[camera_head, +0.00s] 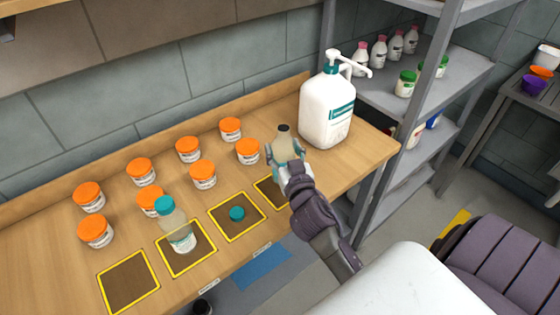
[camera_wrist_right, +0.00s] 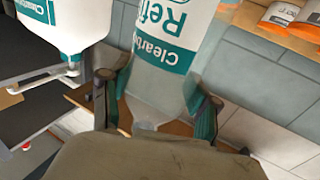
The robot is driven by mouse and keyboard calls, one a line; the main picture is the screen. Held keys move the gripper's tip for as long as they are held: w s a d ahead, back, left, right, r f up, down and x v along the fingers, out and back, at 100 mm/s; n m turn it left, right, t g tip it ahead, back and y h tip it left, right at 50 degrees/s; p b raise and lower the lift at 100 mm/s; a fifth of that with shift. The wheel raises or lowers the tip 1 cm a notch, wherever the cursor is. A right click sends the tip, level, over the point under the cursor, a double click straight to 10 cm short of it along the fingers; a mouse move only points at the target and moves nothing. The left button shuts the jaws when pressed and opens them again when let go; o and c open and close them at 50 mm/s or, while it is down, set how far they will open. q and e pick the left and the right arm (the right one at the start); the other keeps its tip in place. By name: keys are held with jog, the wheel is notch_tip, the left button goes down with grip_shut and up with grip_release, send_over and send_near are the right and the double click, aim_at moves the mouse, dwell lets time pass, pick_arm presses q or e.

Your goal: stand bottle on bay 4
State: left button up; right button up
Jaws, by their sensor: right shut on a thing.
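My right gripper (camera_head: 286,158) is shut on a clear refill bottle (camera_head: 284,143) near the right end of the bench; its dark open mouth faces up. In the right wrist view, the teal-labelled bottle (camera_wrist_right: 165,50) sits between the two fingers of the gripper (camera_wrist_right: 155,108). A yellow-edged bay (camera_head: 266,191) lies just in front of and below it, partly hidden by my gripper and arm. The bottle's base is hidden in the head view, so I cannot tell whether it touches the bench. My left gripper is not in view.
Another bottle (camera_head: 180,238) with a teal cap stands on a bay to the left. A loose teal cap (camera_head: 237,214) lies on the bay between. Several orange-lidded jars (camera_head: 203,175) stand behind. A white pump jug (camera_head: 327,112) stands close right of my gripper; a grey shelf (camera_head: 385,100) is beyond.

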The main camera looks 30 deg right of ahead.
aim_at(281, 162)
jog(key=shift+w+a+f, duration=0.15)
jog(key=shift+w+f, duration=0.05)
jog(key=shift+w, duration=0.05)
notch_tip(281, 162, down, 4)
jog(key=shift+r+b, duration=0.25)
jog(key=shift+b, duration=0.05)
jog(key=shift+f, duration=0.35)
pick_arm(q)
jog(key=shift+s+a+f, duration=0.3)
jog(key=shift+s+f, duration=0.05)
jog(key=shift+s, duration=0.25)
pick_arm(e)
jog(key=o, duration=1.2)
jog(key=shift+f, duration=0.1)
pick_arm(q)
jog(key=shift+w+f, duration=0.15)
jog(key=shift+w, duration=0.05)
pick_arm(e)
jog(key=shift+o, duration=0.2)
